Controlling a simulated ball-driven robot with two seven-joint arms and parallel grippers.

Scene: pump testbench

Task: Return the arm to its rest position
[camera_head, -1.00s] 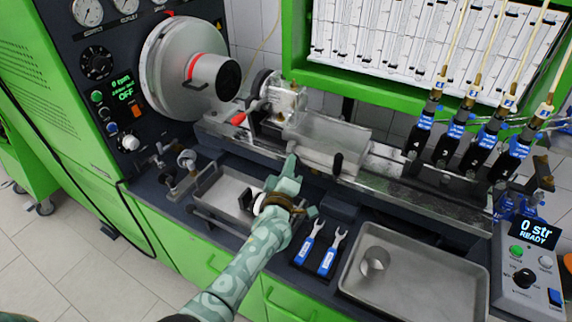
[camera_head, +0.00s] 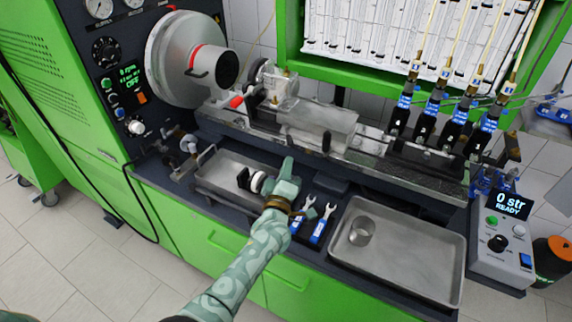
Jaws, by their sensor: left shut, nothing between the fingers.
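My left arm comes in from the bottom and reaches up over the front edge of the testbench. My left gripper (camera_head: 287,170) is pale green with a mottled pattern. It is shut and empty, in front of the bench rail and by the right end of the small metal tray (camera_head: 222,177). A white ring and a black part show beside its wrist. My right gripper is not in view.
Two blue-handled wrenches (camera_head: 318,233) lie just right of my left gripper. A large metal tray (camera_head: 420,255) with a metal cup (camera_head: 361,232) is further right. The control box (camera_head: 507,232) reads "0 str READY". Black injectors (camera_head: 429,120) stand behind. Open floor lies at left.

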